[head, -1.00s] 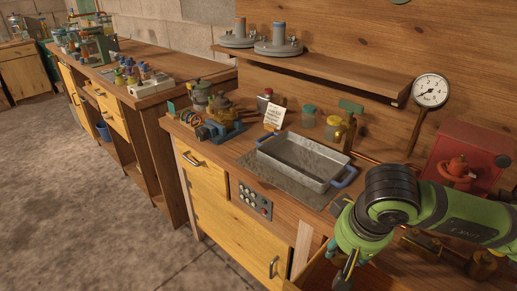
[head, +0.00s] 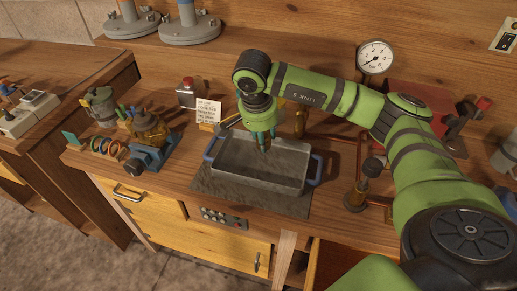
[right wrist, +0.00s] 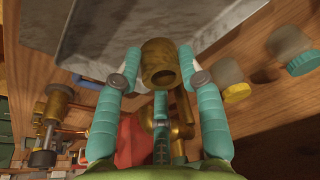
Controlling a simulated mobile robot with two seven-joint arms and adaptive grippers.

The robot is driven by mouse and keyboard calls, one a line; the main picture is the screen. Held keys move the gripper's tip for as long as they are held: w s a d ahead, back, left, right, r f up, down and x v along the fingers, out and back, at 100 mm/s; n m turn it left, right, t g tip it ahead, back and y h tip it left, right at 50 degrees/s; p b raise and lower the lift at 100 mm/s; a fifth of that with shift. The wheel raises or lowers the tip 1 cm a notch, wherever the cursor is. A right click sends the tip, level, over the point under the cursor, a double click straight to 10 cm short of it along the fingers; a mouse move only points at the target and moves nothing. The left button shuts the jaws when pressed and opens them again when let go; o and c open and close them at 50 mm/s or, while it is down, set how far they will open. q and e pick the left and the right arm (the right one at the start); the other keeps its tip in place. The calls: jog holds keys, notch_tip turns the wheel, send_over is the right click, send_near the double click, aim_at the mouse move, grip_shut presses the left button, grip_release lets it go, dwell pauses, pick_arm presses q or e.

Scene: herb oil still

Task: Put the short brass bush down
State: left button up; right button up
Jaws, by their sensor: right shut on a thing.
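My right gripper (head: 263,138) is over the grey metal tray (head: 240,177) with blue handles, fingers pointing down. It is shut on the short brass bush (right wrist: 160,62), a hollow cylinder held between the teal fingertips in the right wrist view. In the head view the bush (head: 264,149) is small and partly hidden by the fingers. It appears above the tray floor, near the back wall; I cannot tell the exact gap. The tray (right wrist: 130,22) also shows behind the bush in the right wrist view. My left gripper is not in view.
A dark mat (head: 210,190) lies under the tray. A blue vice (head: 152,158), a written card (head: 208,112) and a red-topped jar (head: 186,92) stand to the left. Brass valve pipework (head: 355,195) stands to the right. A pressure gauge (head: 375,57) is on the back wall.

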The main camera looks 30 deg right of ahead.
aim_at(264, 163)
jog(key=f, duration=0.2)
jog(key=shift+s+a+f, duration=0.1)
jog(key=shift+s+f, duration=0.15)
jog(key=shift+f, duration=0.35)
jog(key=x, duration=0.2)
jog(key=p+x, duration=0.1)
jog(key=shift+a+f, duration=0.1)
jog(key=shift+a, duration=0.25)
jog(key=shift+f, duration=0.55)
jog(key=o, duration=1.2)
jog(key=shift+r, duration=0.1)
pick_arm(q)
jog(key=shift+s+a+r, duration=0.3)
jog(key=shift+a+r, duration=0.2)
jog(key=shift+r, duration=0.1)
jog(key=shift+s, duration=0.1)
